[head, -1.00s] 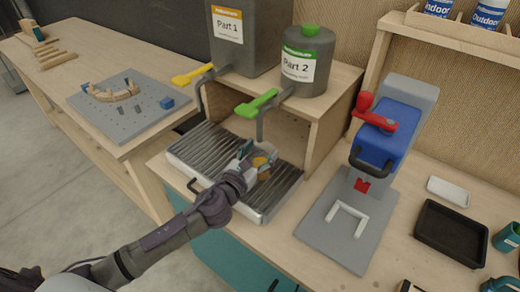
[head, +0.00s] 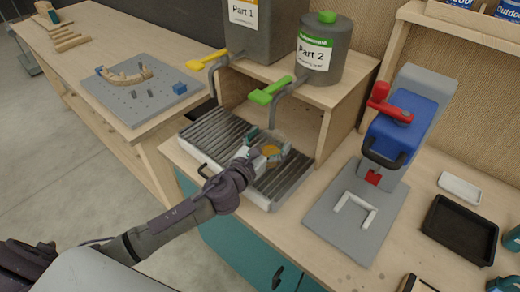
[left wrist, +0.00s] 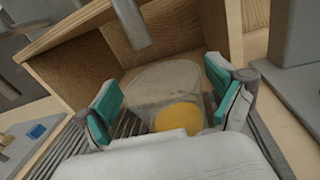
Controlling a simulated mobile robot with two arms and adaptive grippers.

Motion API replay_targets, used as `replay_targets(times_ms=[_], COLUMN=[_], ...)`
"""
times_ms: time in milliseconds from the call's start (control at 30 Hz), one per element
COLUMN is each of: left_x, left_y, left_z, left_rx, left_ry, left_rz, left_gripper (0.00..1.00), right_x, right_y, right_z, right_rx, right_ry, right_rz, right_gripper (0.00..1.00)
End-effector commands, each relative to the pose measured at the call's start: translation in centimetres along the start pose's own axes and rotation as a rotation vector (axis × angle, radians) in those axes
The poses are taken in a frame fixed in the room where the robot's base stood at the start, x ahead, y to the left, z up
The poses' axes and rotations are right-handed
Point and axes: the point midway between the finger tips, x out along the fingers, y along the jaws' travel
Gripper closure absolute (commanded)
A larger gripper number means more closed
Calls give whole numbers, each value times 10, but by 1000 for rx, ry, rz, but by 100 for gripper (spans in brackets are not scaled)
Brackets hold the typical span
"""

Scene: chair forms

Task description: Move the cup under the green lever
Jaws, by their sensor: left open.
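The clear cup (head: 272,149) with yellow-orange contents stands on the ribbed metal drip tray (head: 202,142). It also shows in the left wrist view (left wrist: 172,95), between the teal finger pads. My left gripper (head: 267,146) is open, with one finger on each side of the cup; I cannot tell if either touches it. The green lever (head: 271,90) is on the spout below the grey Part 2 container (head: 326,62), just above and behind the cup in the head view. The spout's end (left wrist: 137,28) shows above the cup in the wrist view. My right gripper is out of view.
A yellow lever (head: 206,60) is on the Part 1 container (head: 256,35) to the left. The wooden stand (head: 345,105) is behind the tray. A blue press with a red handle (head: 395,130) stands to the right, near a black tray (head: 460,230).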

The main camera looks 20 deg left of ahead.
Motion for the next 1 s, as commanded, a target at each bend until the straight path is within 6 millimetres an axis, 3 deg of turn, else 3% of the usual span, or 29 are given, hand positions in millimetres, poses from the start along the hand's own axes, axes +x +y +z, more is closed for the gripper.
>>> replay_targets(times_ms=[300, 500, 700, 1000], left_x=[-67, -101, -115, -115], left_y=[-1, -1, 0, 0], left_z=[-6, -5, -2, -1], left_rx=[2, 1, -1, 0], left_ry=[6, 4, 2, 2], left_rz=[-3, -2, -1, -1], left_gripper=[6, 6, 6, 6], right_x=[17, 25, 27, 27], right_y=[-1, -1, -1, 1], right_z=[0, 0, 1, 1], right_rx=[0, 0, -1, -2], right_ry=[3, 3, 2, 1], right_rz=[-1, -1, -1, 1], right_gripper=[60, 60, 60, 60])
